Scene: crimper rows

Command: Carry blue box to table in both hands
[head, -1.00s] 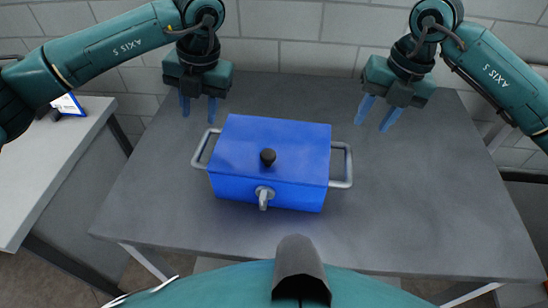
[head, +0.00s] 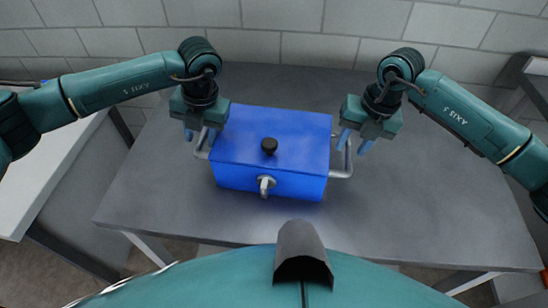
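The blue box (head: 270,140) sits upright on the dark grey table (head: 430,190). It has a black knob on its lid, a grey latch on its front and a grey bar handle on each side. My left gripper (head: 200,136) points down over the left handle (head: 201,154), its blue fingers apart. My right gripper (head: 355,142) points down by the right handle (head: 343,171), its fingers also apart. I cannot tell whether either gripper touches its handle.
A lighter table (head: 35,180) stands to the left, across a gap. A block wall (head: 290,45) runs behind the table. The table top right of the box and in front of it is clear.

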